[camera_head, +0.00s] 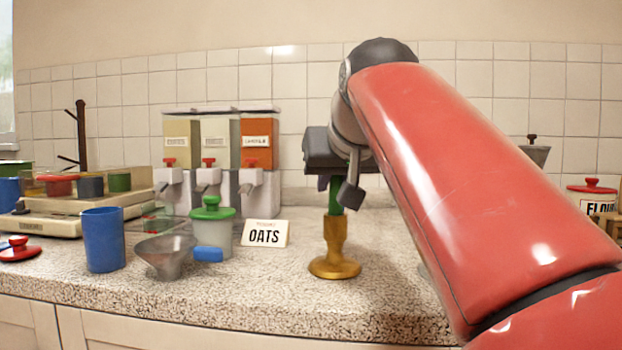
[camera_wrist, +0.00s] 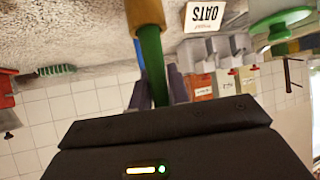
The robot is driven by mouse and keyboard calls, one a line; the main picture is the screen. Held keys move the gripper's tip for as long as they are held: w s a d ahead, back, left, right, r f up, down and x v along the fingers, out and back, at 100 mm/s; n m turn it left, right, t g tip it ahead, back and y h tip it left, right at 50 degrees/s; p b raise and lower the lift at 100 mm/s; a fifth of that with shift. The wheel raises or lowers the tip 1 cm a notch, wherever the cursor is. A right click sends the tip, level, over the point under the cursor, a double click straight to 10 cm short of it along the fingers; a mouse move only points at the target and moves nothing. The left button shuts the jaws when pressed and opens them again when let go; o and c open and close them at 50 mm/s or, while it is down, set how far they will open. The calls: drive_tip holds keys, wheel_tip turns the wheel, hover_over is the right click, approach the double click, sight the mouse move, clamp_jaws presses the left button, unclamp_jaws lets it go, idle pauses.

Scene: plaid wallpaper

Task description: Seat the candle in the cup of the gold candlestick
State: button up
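The green candle (camera_head: 336,197) stands upright directly above the gold candlestick (camera_head: 334,242) in the head view. Its lower end meets the candlestick's cup, and how deep it sits inside is hidden. The wrist view, which is upside down, shows the candle (camera_wrist: 152,60) running into the gold cup (camera_wrist: 145,12). My gripper (camera_wrist: 158,92) points down with a finger on each side of the candle, and both fingers appear to touch it. In the head view my gripper (camera_head: 340,185) hides the candle's upper part.
An oats sign (camera_head: 264,234), a green-lidded jar (camera_head: 212,228), a metal funnel (camera_head: 165,255) and a blue cup (camera_head: 103,240) stand left of the candlestick. Dispensers (camera_head: 220,160) stand behind. The counter in front is clear. My red arm hides much of the right side.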

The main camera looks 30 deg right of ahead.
drive_tip(key=o, duration=0.4)
drive_tip(key=p+v, duration=0.1)
drive_tip(key=v, duration=0.7)
idle(0.4)
